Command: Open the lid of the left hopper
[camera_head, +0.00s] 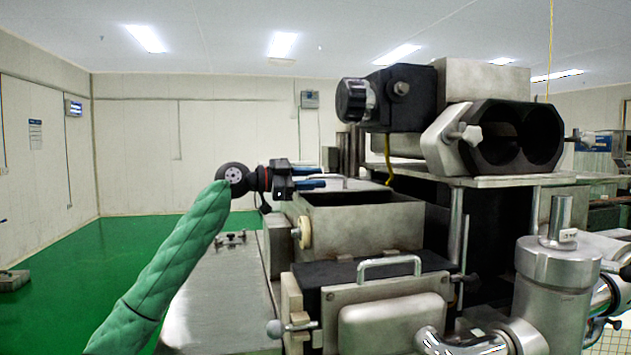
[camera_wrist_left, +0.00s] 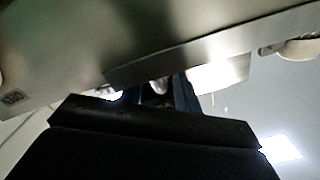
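The left hopper (camera_head: 375,228) is a grey metal box left of the machine's middle; its top shows a dark recess inside a metal rim. A thin pale metal edge or bar (camera_head: 345,181), perhaps part of the lid, shows at its back. My left gripper (camera_head: 318,177) is above the hopper's back left, its two blue fingers apart and pointing right. In the left wrist view, a broad metal plate (camera_wrist_left: 190,45) crosses the top, and the fingers (camera_wrist_left: 155,98) show with a small pale piece between them. Whether they touch it is unclear. My right gripper is out of view.
A grey cover with a bar handle (camera_head: 390,265) is in front of the hopper. A dark twin-opening housing (camera_head: 515,138) stands higher at right, beside a black motor-like block (camera_head: 402,97). A steel cylinder (camera_head: 558,275) stands front right.

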